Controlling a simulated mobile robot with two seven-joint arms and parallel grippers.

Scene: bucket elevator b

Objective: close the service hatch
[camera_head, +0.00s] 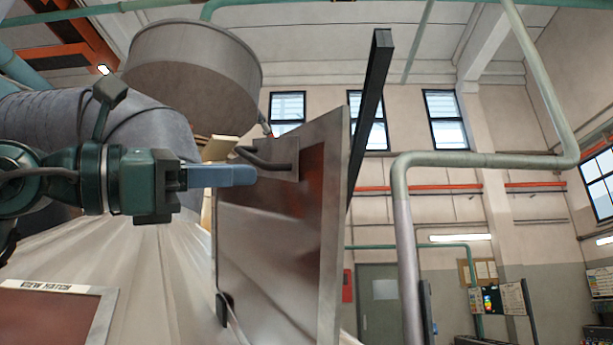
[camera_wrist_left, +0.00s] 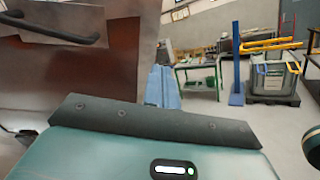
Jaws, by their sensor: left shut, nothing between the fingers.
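The service hatch (camera_head: 270,235) is a grey metal door panel with a reddish-brown patch. It stands out at an angle from the pale casing in the head view, so it looks open. Its dark bar handle (camera_head: 264,160) is near the top; the handle also shows at the upper left of the left wrist view (camera_wrist_left: 48,30). My left gripper (camera_head: 254,175) is shut and empty, its blue fingers pointing right, close to the handle in the head view. In the wrist view the fingertips (camera_wrist_left: 161,72) appear near the panel's right edge. I cannot tell whether they touch. My right gripper is out of view.
A panel labelled as a view hatch (camera_head: 50,315) is at lower left. A round grey drum (camera_head: 190,75) hangs above, and a dark upright bar (camera_head: 370,110) rises behind the door. A pipe (camera_head: 402,230) stands to the right. The wrist view shows open floor (camera_wrist_left: 255,120) beyond the fingers.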

